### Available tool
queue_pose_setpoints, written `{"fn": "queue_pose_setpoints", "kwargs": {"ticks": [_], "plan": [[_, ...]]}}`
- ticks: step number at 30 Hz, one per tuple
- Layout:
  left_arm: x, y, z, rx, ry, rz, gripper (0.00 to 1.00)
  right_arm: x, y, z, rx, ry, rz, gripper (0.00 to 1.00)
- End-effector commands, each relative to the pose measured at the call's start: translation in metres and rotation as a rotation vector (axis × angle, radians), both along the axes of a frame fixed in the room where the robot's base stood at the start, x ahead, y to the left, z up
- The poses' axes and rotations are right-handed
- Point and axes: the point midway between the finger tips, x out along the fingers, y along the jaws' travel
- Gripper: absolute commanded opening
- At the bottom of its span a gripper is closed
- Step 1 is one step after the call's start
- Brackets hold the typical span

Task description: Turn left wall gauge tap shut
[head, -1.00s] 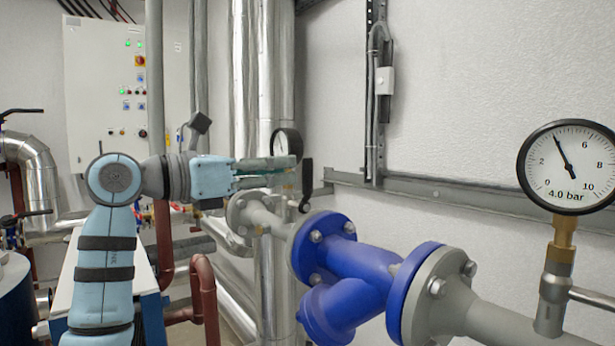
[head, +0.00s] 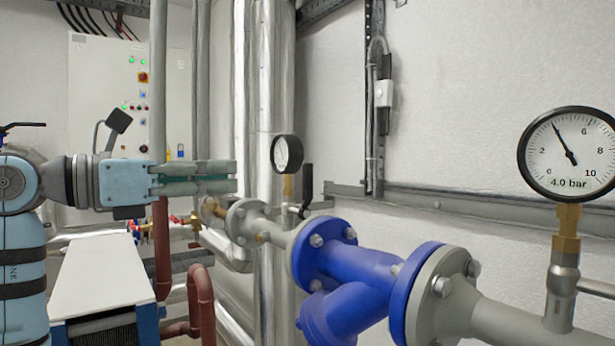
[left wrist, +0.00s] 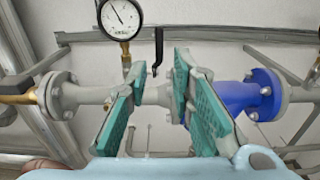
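The left wall gauge (head: 287,153) is a round white dial with a black rim on a brass stem, above the grey pipe. It also shows in the left wrist view (left wrist: 121,18). Just right of it is its tap, with a black lever handle (head: 307,184) standing upright; the handle shows in the left wrist view (left wrist: 158,48) too. My left gripper (head: 236,178) is left of the gauge in the head view, apart from the handle. In the left wrist view its green-padded fingers (left wrist: 160,72) are spread and empty, with the handle beyond the gap between them. My right gripper is out of view.
A blue flanged strainer (head: 345,280) sits on the pipe to the right. A larger gauge (head: 570,155) reading 4.0 bar stands at far right. Tall silver pipes (head: 265,80) rise behind the gripper. A white control cabinet (head: 105,85) is at back left.

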Motion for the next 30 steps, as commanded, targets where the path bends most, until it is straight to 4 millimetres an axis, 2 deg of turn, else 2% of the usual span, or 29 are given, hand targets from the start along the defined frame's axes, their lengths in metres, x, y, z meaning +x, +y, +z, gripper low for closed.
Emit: {"fn": "queue_pose_setpoints", "kwargs": {"ticks": [7,11,19,23,30], "plan": [[-0.001,0.001,0.0,0.0,0.0,0.0,0.22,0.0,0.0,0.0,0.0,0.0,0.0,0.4],[0.0,0.001,0.002,0.0,0.001,0.0,0.22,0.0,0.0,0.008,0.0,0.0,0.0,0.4],[-0.003,0.005,0.0,0.001,-0.001,0.0,0.22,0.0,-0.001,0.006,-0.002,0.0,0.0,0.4],[-0.016,0.025,0.0,0.002,-0.001,0.005,0.22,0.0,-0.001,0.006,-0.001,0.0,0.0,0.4],[-0.055,0.078,0.0,0.002,0.0,0.005,0.22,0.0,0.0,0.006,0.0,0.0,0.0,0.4]]}}
